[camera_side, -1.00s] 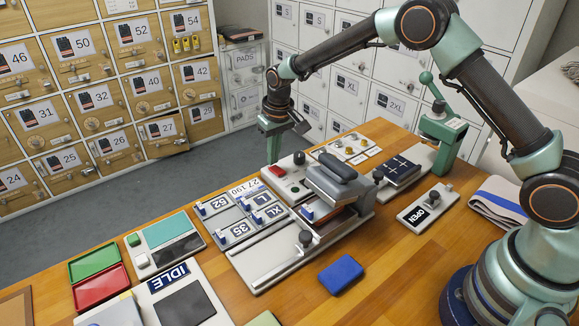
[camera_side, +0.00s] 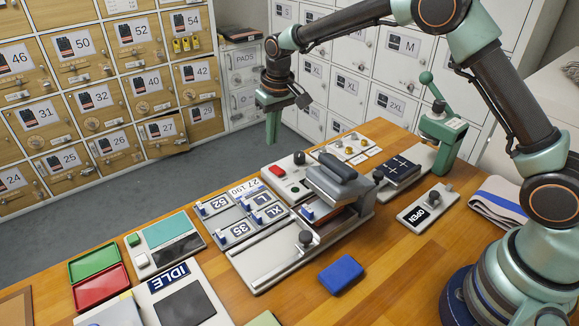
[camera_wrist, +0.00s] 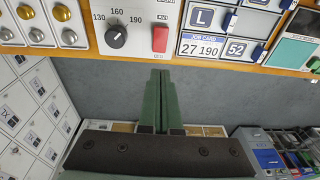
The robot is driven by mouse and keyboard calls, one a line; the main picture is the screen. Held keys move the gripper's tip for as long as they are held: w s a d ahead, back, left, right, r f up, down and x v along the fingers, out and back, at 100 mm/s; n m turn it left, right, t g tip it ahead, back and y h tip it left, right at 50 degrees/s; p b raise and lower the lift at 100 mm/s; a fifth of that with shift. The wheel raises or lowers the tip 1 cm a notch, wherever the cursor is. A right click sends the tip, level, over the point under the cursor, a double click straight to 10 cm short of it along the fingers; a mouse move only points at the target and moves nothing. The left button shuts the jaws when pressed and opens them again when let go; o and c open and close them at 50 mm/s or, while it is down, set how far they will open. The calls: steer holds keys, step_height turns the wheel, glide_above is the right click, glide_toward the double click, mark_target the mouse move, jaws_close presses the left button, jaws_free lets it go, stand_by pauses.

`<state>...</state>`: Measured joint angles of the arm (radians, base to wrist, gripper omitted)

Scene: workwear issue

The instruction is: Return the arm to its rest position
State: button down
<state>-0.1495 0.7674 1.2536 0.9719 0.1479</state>
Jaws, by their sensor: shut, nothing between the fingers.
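My gripper (camera_side: 273,125) hangs in the air past the far edge of the wooden table (camera_side: 395,248) in the side view, pointing down. In the wrist view its two green fingers (camera_wrist: 160,78) are together with nothing between them. The floor lies below them. My arm reaches up and over from its base at the right of the table.
On the table stand a press-like machine (camera_side: 265,265) with a grey handle, a green lever tool (camera_side: 440,130), an OPEN sign (camera_side: 428,205), a blue block (camera_side: 341,274), and red (camera_side: 100,285) and green trays (camera_side: 94,261). Lockers (camera_side: 85,100) line the back. The air around my gripper is clear.

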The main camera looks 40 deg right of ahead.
steer(key=s+d+r+t, duration=0.1)
steer(key=s+d+r, duration=0.2)
steer(key=s+r, duration=0.55)
steer(key=s+d+r+t, duration=0.2)
steer(key=s+d+r, duration=0.2)
steer(key=s+r, duration=0.4)
steer(key=s+d+f, duration=0.1)
steer(key=s+f, duration=0.1)
steer(key=s, duration=0.7)
steer(key=shift+s+f+t, duration=0.2)
steer(key=shift+f+t, duration=0.15)
steer(key=shift+t, duration=0.05)
steer(key=shift+d, duration=0.1)
